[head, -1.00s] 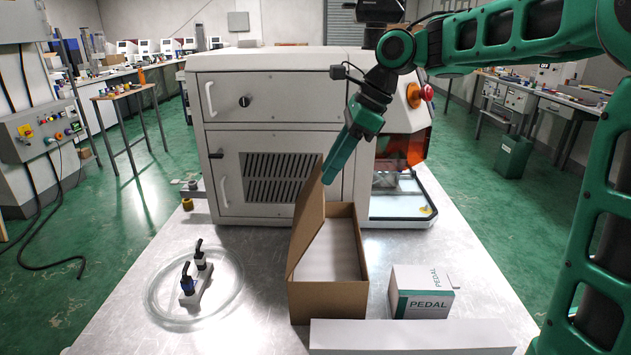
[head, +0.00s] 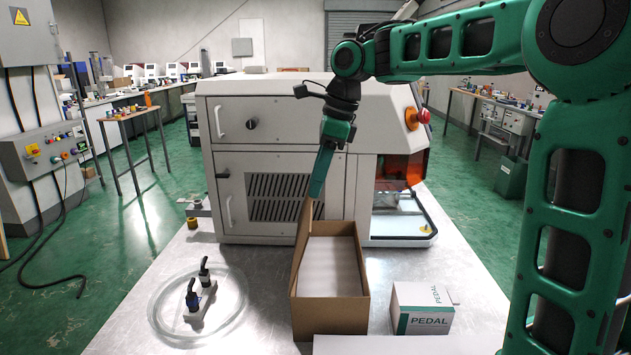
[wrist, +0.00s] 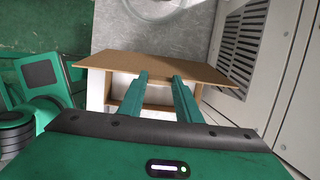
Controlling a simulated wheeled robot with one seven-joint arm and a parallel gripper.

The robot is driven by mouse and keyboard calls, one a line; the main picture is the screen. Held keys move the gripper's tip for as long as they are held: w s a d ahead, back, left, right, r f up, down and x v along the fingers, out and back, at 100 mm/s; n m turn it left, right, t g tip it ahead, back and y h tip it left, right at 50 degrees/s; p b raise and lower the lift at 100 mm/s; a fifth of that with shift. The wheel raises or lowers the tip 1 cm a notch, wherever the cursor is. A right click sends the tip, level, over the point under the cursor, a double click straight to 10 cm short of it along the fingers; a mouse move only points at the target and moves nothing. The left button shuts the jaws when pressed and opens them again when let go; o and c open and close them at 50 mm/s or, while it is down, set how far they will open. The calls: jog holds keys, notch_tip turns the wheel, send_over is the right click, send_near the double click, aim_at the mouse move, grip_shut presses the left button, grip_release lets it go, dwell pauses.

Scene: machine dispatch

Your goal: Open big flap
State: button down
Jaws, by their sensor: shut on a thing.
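An open cardboard box (head: 340,311) stands on the metal table, with a white inside or content (head: 328,262). Its big flap (head: 300,250) stands steeply up along the box's left side and looks narrow, nearly edge-on, in the head view. My gripper (head: 318,192) points down at the flap's upper edge. In the wrist view the flap is a wide brown panel (wrist: 115,64), and my gripper (wrist: 160,78) has its fingertips at the panel's edge, shut on it. The exact contact is hard to see.
A white machine (head: 275,130) stands right behind the box. A PEDAL carton (head: 422,312) is to the right and a white box (head: 400,345) in front. A coiled clear hose (head: 160,318) surrounds a small fitting (head: 198,297) at left.

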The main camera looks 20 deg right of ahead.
jog(key=c, duration=1.3)
grip_release()
jog(key=shift+f, duration=0.2)
jog(key=shift+r, duration=0.1)
jog(key=shift+v, duration=5.2)
jog(key=shift+w, duration=0.15)
jog(key=shift+a, duration=0.1)
